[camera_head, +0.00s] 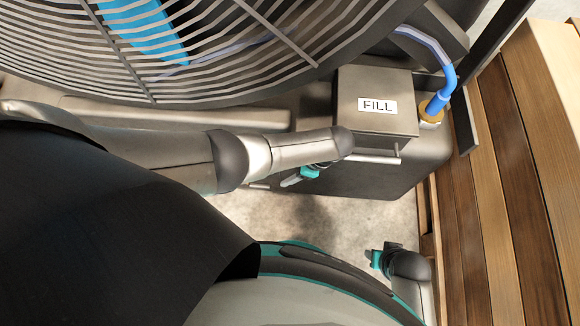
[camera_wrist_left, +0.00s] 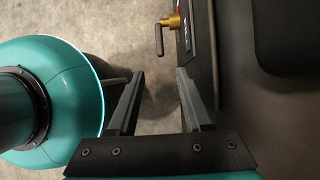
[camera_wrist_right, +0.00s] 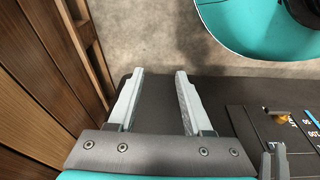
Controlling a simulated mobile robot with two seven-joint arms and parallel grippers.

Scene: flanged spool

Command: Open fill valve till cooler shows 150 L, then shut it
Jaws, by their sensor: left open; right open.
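The cooler (camera_head: 360,180) stands at the top, with a box lid marked FILL (camera_head: 376,106). My right gripper (camera_wrist_right: 160,75) is open and empty beside the cooler's face.
A fan grille (camera_head: 200,60) covers the top left. A blue hose (camera_head: 445,75) runs to a brass fitting (camera_head: 431,110) at the cooler's corner. A plank wall (camera_head: 500,180) stands close on the right. Bare concrete floor (camera_head: 300,215) shows in front of the cooler.

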